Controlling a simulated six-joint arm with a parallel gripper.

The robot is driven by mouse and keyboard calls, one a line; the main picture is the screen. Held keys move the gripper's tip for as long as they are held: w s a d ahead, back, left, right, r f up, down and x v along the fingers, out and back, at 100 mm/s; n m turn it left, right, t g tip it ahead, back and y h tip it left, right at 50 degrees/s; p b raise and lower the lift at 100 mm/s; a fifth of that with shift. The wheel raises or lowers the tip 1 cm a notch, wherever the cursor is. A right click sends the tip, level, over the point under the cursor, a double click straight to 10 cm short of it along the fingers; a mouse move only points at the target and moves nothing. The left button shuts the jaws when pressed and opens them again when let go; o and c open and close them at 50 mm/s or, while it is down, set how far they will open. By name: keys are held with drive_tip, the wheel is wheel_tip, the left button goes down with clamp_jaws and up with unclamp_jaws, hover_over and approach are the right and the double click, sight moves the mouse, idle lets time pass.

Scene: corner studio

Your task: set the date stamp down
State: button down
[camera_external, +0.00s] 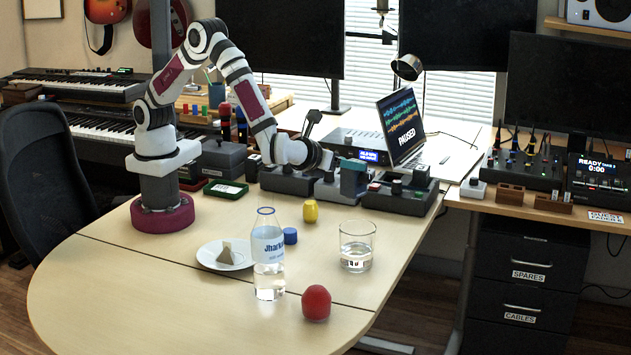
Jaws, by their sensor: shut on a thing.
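My gripper (338,168) is at the end of my arm, above the row of grey boxes near the back edge of the table. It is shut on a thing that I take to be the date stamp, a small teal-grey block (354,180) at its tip. The wrist and fingers partly cover it, so its shape is unclear. I cannot tell whether its underside touches the box below or hangs just above it.
Grey boxes with black knobs (400,196) line the back edge beside a laptop (402,130). A glass (356,246), yellow object (310,211), blue cap (290,236), bottle (268,262), plate (208,254) and red object (316,303) stand forward. The front left tabletop is clear.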

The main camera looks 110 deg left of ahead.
sight(351, 171)
drive_tip(key=d, duration=0.3)
drive_tip(key=shift+d+f, duration=0.1)
drive_tip(key=shift+d, duration=0.05)
drive_tip(key=shift+m+t, duration=0.3)
drive_tip(key=shift+w+a+f, duration=0.5)
drive_tip(key=shift+a+f, duration=1.3)
drive_tip(key=shift+w+a+f, duration=0.45)
drive_tip(key=shift+a+f, duration=1.35)
drive_tip(key=shift+w+a+f, duration=0.5)
drive_tip(key=shift+a+f, duration=1.3)
drive_tip(key=shift+f, duration=0.1)
drive_tip(key=shift+c, duration=1)
unclamp_jaws()
